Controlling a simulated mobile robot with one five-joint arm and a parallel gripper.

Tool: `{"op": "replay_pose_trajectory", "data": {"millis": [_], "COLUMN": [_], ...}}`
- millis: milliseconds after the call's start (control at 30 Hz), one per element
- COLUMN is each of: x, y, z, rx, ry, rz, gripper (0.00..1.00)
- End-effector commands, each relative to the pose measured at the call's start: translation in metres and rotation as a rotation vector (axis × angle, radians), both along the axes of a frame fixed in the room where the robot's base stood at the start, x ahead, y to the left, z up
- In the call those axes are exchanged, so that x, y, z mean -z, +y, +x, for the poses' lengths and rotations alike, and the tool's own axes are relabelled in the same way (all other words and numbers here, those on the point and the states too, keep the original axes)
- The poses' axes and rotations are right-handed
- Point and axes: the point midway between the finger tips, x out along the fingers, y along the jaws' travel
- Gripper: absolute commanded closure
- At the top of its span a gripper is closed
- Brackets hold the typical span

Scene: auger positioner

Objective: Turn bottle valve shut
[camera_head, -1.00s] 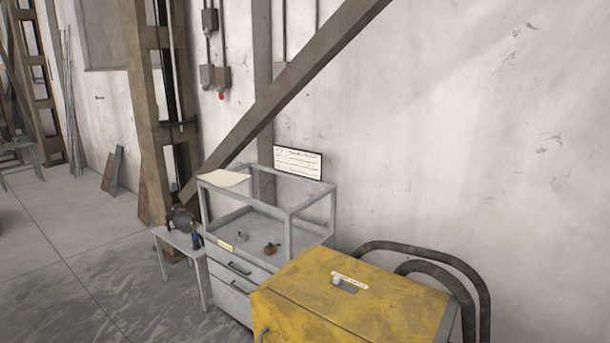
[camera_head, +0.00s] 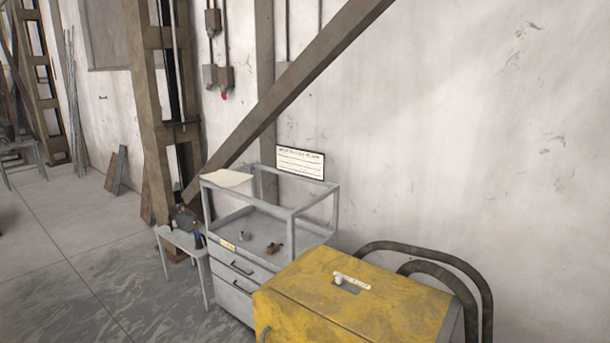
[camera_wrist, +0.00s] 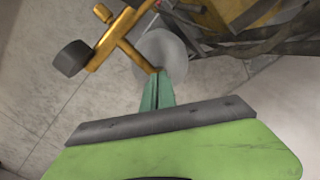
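In the wrist view, a brass-coloured fitting (camera_wrist: 128,47) with a dark round knob (camera_wrist: 72,58) at its left end lies ahead of my gripper (camera_wrist: 157,74). It looks like the bottle valve, but I cannot be sure. A pale rounded shape (camera_wrist: 169,52), perhaps a bottle top, shows behind it. My gripper's two teal fingers are together, with no clear gap. Their tips appear at the fitting's lower end; I cannot tell whether they touch it. The gripper is not visible in the head view, and I make out no bottle valve there.
In the head view, a yellow cabinet (camera_head: 330,310) with a small pale knob (camera_head: 340,281) stands at the front. A grey drawer cart (camera_head: 232,290) with small parts on its tray and a small side table (camera_head: 178,240) stand behind it. Open floor (camera_head: 90,290) lies at left.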

Motion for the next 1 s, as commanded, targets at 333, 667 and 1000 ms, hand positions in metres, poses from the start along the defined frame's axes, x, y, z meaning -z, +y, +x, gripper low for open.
{"op": "replay_pose_trajectory", "data": {"millis": [333,667,1000], "x": [0.000,-0.010,-0.059], "y": [0.004,0.008,0.008], "z": [0.003,0.003,0.002], "rx": [0.000,0.001,0.001], "ry": [-0.001,0.000,0.000], "rz": [-0.003,-0.001,-0.001], "gripper": [1.00,1.00,1.00]}}
